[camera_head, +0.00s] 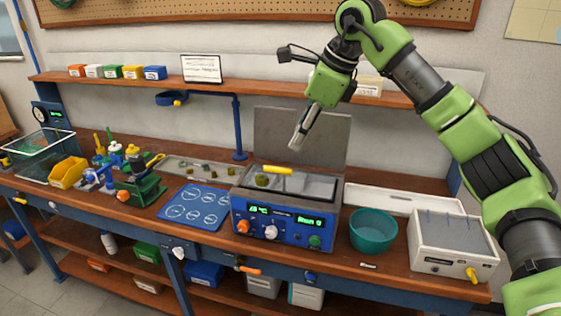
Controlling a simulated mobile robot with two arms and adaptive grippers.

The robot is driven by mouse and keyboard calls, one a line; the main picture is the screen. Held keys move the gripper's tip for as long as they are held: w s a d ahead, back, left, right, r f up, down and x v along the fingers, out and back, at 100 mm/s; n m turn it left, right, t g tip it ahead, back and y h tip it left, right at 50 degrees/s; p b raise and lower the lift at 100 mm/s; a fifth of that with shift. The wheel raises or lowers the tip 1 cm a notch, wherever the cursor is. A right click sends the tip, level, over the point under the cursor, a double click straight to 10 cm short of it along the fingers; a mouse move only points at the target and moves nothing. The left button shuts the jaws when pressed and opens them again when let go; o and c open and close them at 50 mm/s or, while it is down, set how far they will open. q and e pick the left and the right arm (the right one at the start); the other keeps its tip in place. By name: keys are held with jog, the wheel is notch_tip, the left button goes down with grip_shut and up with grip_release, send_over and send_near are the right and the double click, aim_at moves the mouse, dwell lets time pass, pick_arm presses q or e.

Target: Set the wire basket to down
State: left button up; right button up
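The blue bath unit (252,229) stands at the middle of the bench with its grey lid raised behind an open metal tank. A yellow handle (278,170) shows at the tank's top; it looks like the wire basket's grip, but the basket itself is hard to make out inside the tank. An olive-coloured part (262,180) shows beside the handle. My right gripper (297,142) hangs above the tank, pointing down, apart from the handle. Its fingers show as one narrow grey shape, so its opening is unclear. My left gripper is not in view.
A teal bowl (373,232) and a white box with a yellow knob (450,247) stand to the right. A blue mat (193,208), a green fixture (139,189), a yellow bin (68,172) and a green mesh container (42,142) lie left. A shelf (240,92) runs behind.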

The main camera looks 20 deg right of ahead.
aim_at(280, 170)
jog(key=p+x, duration=0.2)
jog(key=x, duration=0.4)
jog(key=p+x, duration=0.1)
jog(key=x, duration=0.5)
jog(key=shift+a+p, duration=0.25)
jog(key=shift+p, duration=0.15)
jog(key=shift+w+a+f, duration=0.1)
jog(key=shift+w+f, duration=0.2)
jog(key=shift+f, duration=0.35)
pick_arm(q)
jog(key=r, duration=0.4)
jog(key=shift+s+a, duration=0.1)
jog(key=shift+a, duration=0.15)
pick_arm(e)
grip_shut()
